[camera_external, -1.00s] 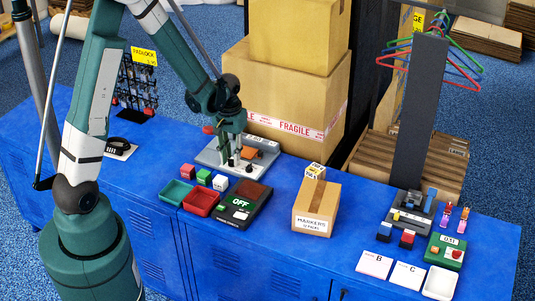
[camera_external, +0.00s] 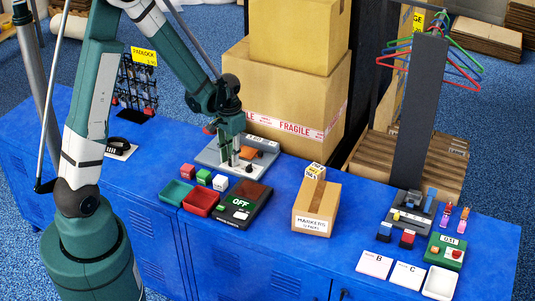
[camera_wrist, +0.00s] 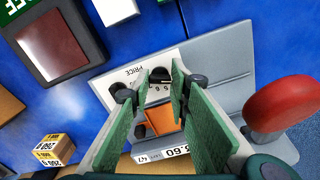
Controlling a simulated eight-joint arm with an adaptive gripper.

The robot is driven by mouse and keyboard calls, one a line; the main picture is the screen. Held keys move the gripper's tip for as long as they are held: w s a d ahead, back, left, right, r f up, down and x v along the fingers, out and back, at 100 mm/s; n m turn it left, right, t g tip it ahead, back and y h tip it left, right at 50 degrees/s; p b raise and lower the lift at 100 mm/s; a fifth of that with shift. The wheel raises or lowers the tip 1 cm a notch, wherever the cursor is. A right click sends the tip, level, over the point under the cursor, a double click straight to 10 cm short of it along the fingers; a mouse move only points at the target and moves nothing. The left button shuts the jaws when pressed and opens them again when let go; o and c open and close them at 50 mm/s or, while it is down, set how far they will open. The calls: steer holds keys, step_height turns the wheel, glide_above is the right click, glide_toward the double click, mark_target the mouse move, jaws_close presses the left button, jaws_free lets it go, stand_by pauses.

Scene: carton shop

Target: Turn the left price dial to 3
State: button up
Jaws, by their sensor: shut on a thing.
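The grey price machine (camera_external: 215,158) stands on the blue bench, with an orange plate (camera_external: 249,153) on it. My gripper (camera_external: 231,164) is low over the panel, pointing down. In the wrist view my gripper (camera_wrist: 161,84) has its green-padded fingers on both sides of a black price dial (camera_wrist: 160,73), shut on it. Small digits show beside this dial; its pointer setting cannot be read. Another dark knob (camera_wrist: 140,130) lies nearby, partly hidden by a finger.
A red-ended lever (camera_wrist: 285,103) stands at the machine's side. A black device reading OFF (camera_external: 243,203), a red tray (camera_external: 201,203) and a green tray (camera_external: 177,192) lie in front. Large cartons (camera_external: 290,95) rise behind. A markers carton (camera_external: 316,205) stands to the right.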

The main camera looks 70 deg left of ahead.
steer(key=shift+m, duration=0.7)
steer(key=o, duration=0.9)
steer(key=shift+r, duration=0.2)
step_height(320, 180, up, 12)
steer(key=shift+f, duration=0.15)
stand_by(0.6)
